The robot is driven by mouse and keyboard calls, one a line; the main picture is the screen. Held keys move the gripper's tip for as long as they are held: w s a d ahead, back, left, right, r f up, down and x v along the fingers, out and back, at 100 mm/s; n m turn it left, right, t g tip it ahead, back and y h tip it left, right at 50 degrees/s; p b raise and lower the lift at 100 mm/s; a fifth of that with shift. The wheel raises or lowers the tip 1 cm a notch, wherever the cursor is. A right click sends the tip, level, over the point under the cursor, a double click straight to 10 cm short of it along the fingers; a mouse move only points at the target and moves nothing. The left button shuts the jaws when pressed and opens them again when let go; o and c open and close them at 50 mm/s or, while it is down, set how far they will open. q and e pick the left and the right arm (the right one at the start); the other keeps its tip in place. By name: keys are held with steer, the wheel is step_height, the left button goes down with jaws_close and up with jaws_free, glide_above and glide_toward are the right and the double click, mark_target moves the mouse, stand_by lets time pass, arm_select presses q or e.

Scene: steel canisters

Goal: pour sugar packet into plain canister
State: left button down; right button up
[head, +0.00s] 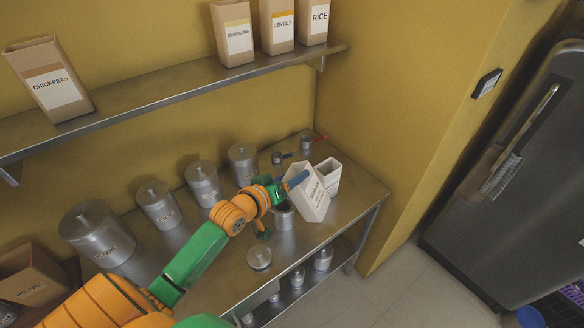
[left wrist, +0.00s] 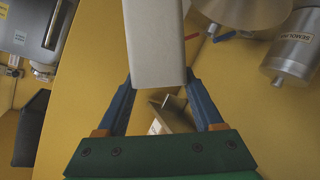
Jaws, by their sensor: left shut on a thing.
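My left gripper (head: 287,187) is shut on a white packet (head: 311,197), with its blue fingers on either side of it. The packet is tilted above the worktop; its printed label is too small to read. In the left wrist view the packet (left wrist: 155,40) shows as a pale block between the fingers (left wrist: 160,85). A plain steel canister (head: 284,220) stands just left of and below the packet, partly hidden by my gripper. A round steel lid (head: 259,258) lies on the worktop in front. My right gripper is not in view.
A second white packet (head: 330,176) stands behind the held one. Lidded, labelled canisters (head: 97,233) line the back of the steel worktop (head: 355,199). Small items, some with red or blue handles, lie at the back (head: 306,143). A shelf (head: 180,92) holds brown packets above.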

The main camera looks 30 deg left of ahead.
arm_select(q)
step_height(320, 180, down, 3)
steer(key=shift+s+a+r+n+h+b, duration=0.15)
steer(key=shift+n+h+b, duration=0.25)
steer(key=shift+n+b, duration=0.3)
step_height(320, 180, down, 3)
steer(key=n+b, duration=0.1)
steer(key=b, duration=0.4)
steer(key=shift+a+r+t+h, duration=0.1)
steer(key=shift+r+t+h, duration=0.1)
steer(key=shift+t+h, duration=0.2)
steer(key=shift+r, duration=0.35)
steer(key=shift+f+n+b, duration=0.4)
steer(key=shift+f+b, duration=0.05)
steer(key=shift+b, duration=0.3)
steer(key=shift+a+f+n+h+b, duration=0.15)
steer(key=shift+f+n+h+b, duration=0.2)
steer(key=shift+b, duration=0.4)
steer(key=shift+r+n, duration=0.15)
steer(key=shift+n, duration=0.1)
steer(key=shift+b, duration=0.3)
